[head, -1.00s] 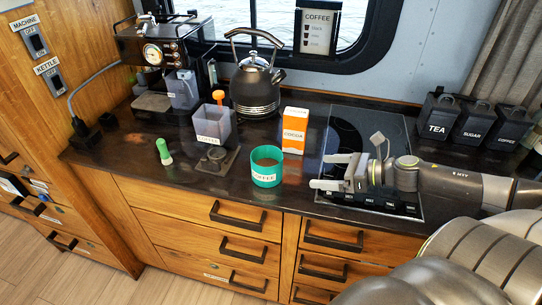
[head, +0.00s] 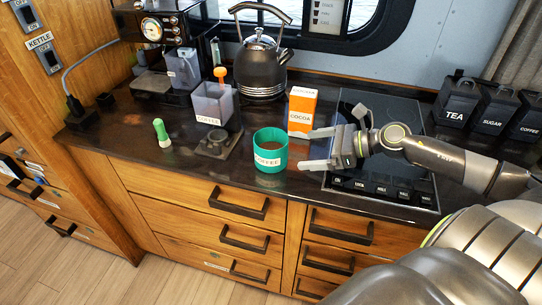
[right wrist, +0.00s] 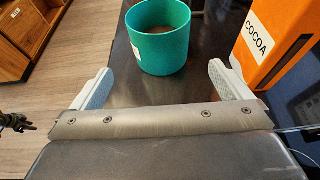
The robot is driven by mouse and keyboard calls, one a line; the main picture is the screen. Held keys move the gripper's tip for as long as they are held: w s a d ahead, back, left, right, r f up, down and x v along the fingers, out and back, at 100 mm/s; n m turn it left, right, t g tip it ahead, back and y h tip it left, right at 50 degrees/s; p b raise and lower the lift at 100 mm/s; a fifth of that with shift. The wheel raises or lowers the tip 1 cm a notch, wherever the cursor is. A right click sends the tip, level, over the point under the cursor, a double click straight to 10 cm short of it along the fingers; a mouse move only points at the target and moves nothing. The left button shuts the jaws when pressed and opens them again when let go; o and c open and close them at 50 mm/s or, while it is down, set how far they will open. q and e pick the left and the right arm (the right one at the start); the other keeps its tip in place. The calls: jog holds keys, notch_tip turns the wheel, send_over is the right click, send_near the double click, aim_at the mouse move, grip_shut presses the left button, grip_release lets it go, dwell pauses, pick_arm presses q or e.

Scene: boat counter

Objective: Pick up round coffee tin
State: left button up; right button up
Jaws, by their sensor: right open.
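The round coffee tin (head: 270,151) is a teal, open-topped cylinder with a white COFFEE label and brown contents. It stands upright on the dark counter near the front edge. In the right wrist view the tin (right wrist: 158,42) is ahead of the fingers, near the middle. My right gripper (head: 311,149) is open and empty, just to the right of the tin, with its fingers pointing left at it. In the right wrist view the open gripper (right wrist: 160,88) has one finger on each side, short of the tin.
An orange and white cocoa box (head: 301,111) stands close behind the right gripper. A grey coffee container (head: 213,104) and a green-topped small item (head: 162,132) stand to the left. A kettle (head: 260,66) is behind. The hob (head: 385,130) lies under my right arm.

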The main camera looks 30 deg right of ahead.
aim_at(277, 153)
jog(key=x, duration=0.3)
jog(key=shift+w, duration=0.2)
jog(key=shift+p+x, duration=0.4)
jog(key=shift+x, duration=0.65)
jog(key=shift+w+a+f+p, duration=0.25)
jog(key=shift+w+a+p, duration=0.15)
jog(key=shift+p, duration=0.05)
jog(key=p+x, duration=0.1)
jog(key=x, duration=0.1)
jog(key=shift+w+a+f, duration=0.2)
jog(key=shift+w+f, duration=0.05)
jog(key=shift+w, duration=0.05)
jog(key=shift+w+a+f, duration=0.35)
jog(key=shift+w, duration=0.05)
jog(key=c, duration=1.2)
